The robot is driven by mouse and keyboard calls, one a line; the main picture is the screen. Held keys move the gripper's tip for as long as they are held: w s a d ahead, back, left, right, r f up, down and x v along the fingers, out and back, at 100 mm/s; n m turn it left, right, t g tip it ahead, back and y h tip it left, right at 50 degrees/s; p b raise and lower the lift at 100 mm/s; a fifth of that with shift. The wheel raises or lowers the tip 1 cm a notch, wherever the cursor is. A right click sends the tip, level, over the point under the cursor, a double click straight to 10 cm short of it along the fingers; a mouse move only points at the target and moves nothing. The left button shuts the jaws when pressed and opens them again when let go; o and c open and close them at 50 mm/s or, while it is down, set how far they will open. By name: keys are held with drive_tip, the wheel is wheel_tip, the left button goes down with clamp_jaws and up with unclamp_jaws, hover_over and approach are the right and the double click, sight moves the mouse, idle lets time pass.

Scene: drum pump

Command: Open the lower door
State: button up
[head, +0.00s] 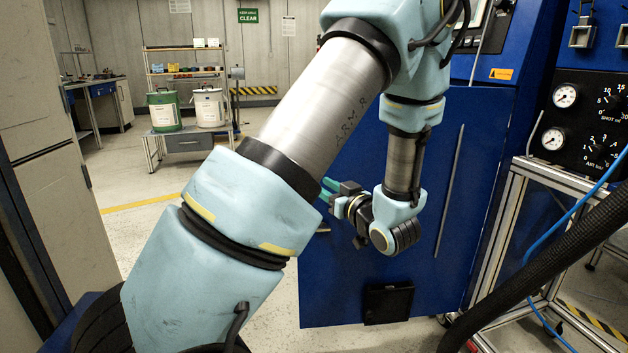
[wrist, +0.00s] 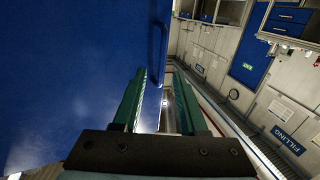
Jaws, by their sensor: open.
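The lower door (head: 345,270) is a large flat blue panel at the centre of the head view, partly hidden behind my arm. A long grey vertical bar (head: 450,190) runs near its right side. My gripper (head: 329,188) is at the door's left part, its teal fingers pointing left and partly hidden by my arm. In the wrist view the fingers (wrist: 160,82) are apart, with nothing seen held between them. The door's blue face (wrist: 70,80) fills the left there, and a blue bar handle (wrist: 159,45) shows just beyond the fingertips. I cannot tell whether a finger touches the door.
A metal frame (head: 510,225) with a gauge panel (head: 590,120) and a thick black hose (head: 540,270) stand at the right. A shelf cart (head: 185,143) with a green drum (head: 164,110) is at the back left. The floor (head: 140,235) left of the door is clear.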

drive_tip(key=v, duration=0.5)
drive_tip(key=shift+s, duration=0.15)
drive_tip(key=w+a+f+m+g+h, duration=0.35)
drive_tip(key=w+g+h, duration=0.2)
drive_tip(key=h, duration=0.25)
drive_tip(key=s+a+m+g, duration=0.3)
drive_tip(key=s+a+g, duration=0.6)
drive_tip(key=s+a, duration=0.6)
wheel_tip(320, 180, up, 22)
drive_tip(key=s+d+p, duration=0.1)
drive_tip(key=s+p, duration=0.1)
drive_tip(key=p, duration=2.1)
drive_tip(key=shift+d, duration=0.25)
